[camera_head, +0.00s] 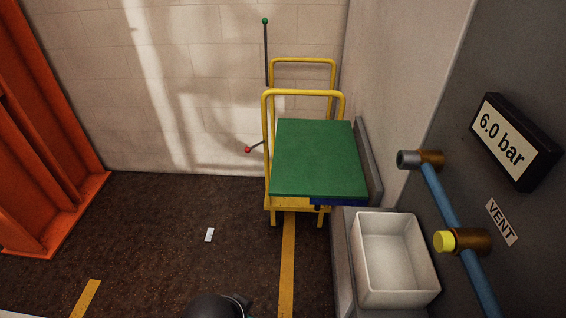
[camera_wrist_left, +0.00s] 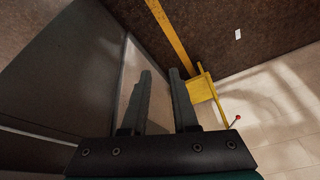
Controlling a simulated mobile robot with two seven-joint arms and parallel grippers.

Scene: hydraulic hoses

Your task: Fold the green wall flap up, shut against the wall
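The green flap (camera_head: 318,158) is a flat panel in the head view. It juts out from the wall on the right, roughly level, above a yellow cart (camera_head: 268,150). A grey strip (camera_head: 368,165) runs along its wall side. My left gripper (camera_wrist_left: 160,75) shows in the left wrist view with its two dark fingers apart and nothing visibly held between them. A dark green strip lies along the bottom edge of that view; I cannot tell what it is. My right gripper is in neither view.
A white bin (camera_head: 395,262) stands in front of the flap along the wall. A blue hose (camera_head: 440,197) with fittings and a yellow cap (camera_head: 444,241) are at the right. A rod with a green ball (camera_head: 265,21) rises behind the cart. The floor at left is mostly clear.

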